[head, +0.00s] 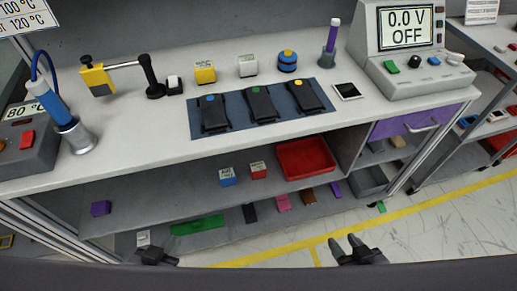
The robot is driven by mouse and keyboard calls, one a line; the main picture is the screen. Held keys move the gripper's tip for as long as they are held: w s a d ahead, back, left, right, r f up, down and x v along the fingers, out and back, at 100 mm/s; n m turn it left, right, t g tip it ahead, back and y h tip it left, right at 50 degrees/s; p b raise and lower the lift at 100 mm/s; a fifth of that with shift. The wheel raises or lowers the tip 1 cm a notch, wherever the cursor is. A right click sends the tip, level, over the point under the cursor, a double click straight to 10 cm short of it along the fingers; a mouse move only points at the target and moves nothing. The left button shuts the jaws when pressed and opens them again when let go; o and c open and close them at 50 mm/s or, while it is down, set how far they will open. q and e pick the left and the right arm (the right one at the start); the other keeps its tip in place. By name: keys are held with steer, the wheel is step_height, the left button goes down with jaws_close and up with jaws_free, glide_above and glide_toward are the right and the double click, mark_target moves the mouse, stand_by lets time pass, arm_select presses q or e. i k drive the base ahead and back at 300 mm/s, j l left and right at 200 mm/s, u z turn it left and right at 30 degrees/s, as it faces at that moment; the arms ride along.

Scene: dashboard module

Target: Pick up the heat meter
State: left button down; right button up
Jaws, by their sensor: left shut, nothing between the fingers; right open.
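No label that I can read names a heat meter. A yellow hand-held device with black parts (97,80) at the back left of the bench looks most like it. A grey rod joins it to a black post (151,78) on its right. My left gripper (153,251) is shut and empty at the bottom left, in front of the bench. My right gripper (344,241) is open and empty at the bottom, right of the middle. Both grippers are low and well away from the yellow device.
A station reading 80 °C (24,140) with a blue-and-white tool (54,103) stands at the left. Three black devices lie on a blue mat (196,122). A meter reading 0.0 V OFF (413,65) stands at the right. Shelves below hold small boxes and a red tray (306,158).

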mark_target(257, 170)
steer(key=i+l+u, duration=0.1)
steer(key=l+u, duration=0.2)
steer(key=l, duration=0.55)
steer(key=l+u, duration=0.3)
steer(key=l, duration=0.6)
steer(key=i+l+u, duration=0.15)
steer(key=i+l, duration=0.3)
steer(key=l, duration=0.15)
